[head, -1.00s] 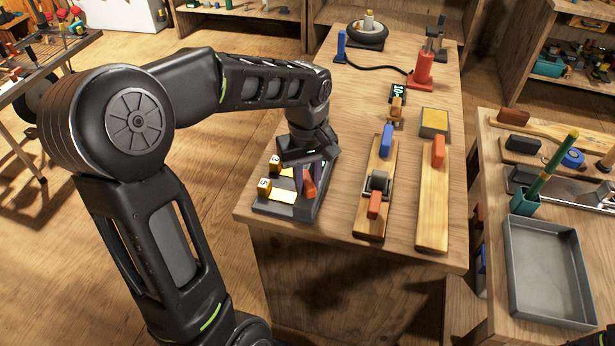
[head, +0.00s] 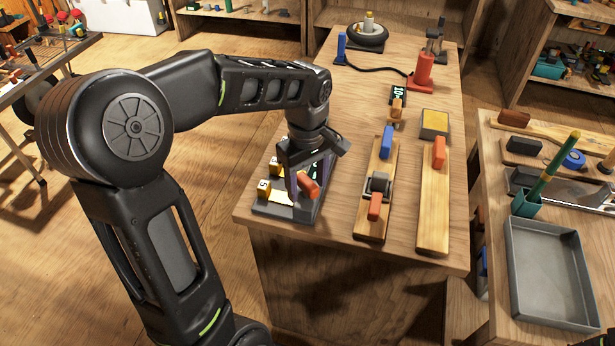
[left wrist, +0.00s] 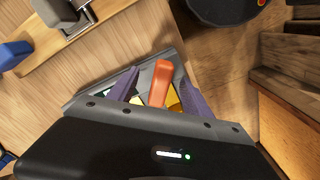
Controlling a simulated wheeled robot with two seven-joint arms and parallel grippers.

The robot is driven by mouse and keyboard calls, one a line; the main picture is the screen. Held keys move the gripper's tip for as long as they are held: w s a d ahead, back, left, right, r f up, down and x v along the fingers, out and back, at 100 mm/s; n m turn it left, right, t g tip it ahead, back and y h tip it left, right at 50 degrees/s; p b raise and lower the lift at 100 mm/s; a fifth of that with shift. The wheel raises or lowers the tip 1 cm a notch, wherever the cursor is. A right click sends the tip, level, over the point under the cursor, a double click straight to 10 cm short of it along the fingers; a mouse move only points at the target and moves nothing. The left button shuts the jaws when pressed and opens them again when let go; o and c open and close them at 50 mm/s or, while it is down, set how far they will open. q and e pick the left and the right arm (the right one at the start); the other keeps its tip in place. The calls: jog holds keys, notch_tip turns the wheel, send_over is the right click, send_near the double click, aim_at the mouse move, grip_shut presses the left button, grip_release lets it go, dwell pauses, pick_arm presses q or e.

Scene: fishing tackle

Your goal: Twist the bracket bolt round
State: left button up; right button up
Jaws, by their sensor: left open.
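A grey bracket fixture (head: 262,208) with yellow numbered blocks sits at the near left corner of the workbench. An orange handle (head: 309,187) stands on it, and I take this as the bolt's grip; the bolt itself is hidden. My left gripper (head: 305,184) points down over the fixture with its jaws apart. In the left wrist view the orange handle (left wrist: 161,84) stands between the two purple fingers (left wrist: 160,95), with a gap visible on each side.
Right of the fixture lie a wooden board (head: 371,215) with a grey clamp and another board (head: 434,210) with an orange handle. A yellow-topped block (head: 434,122) stands behind them. A grey tray (head: 548,270) lies on the side table. Bare bench separates the fixture from the boards.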

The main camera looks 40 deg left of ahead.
pick_arm(q)
jog(key=shift+r, duration=0.1)
notch_tip(320, 180, up, 7)
jog(key=p, duration=0.5)
jog(key=shift+c, duration=0.2)
